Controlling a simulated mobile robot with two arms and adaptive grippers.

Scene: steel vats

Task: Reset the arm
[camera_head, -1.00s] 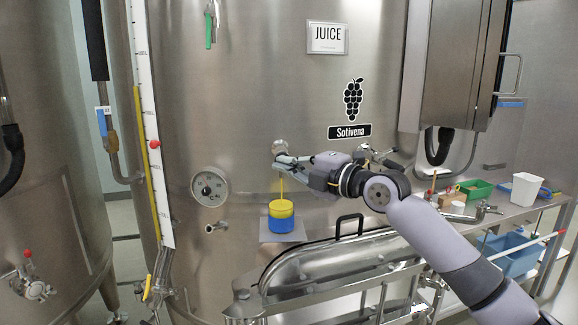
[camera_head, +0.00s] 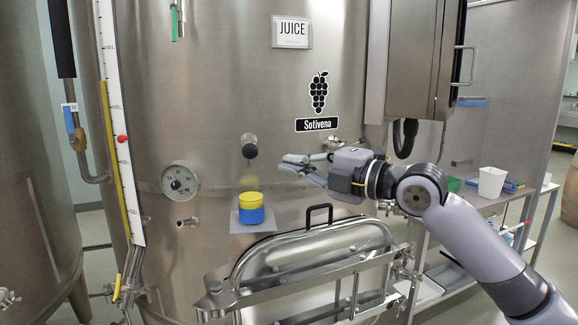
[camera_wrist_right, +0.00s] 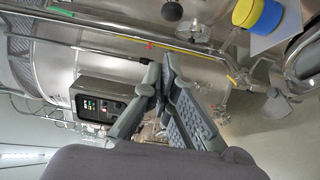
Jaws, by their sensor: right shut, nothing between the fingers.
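My right gripper (camera_head: 284,164) is in front of the large steel vat (camera_head: 215,110), to the right of a small round dark-ended tap (camera_head: 250,147) on the vat wall. Its fingers are together with nothing between them, and they also show in the right wrist view (camera_wrist_right: 160,80). A yellow and blue cup (camera_head: 250,207) stands upright on a small grey plate (camera_head: 250,227) below the tap, apart from the gripper. The cup also shows at the top right of the right wrist view (camera_wrist_right: 257,14). My left gripper is not in view.
A steel hatch (camera_head: 318,245) with a black handle sits below the gripper. A round gauge (camera_head: 180,181) and a level scale (camera_head: 119,130) are on the left. A side table with a white container (camera_head: 492,182) stands at the right.

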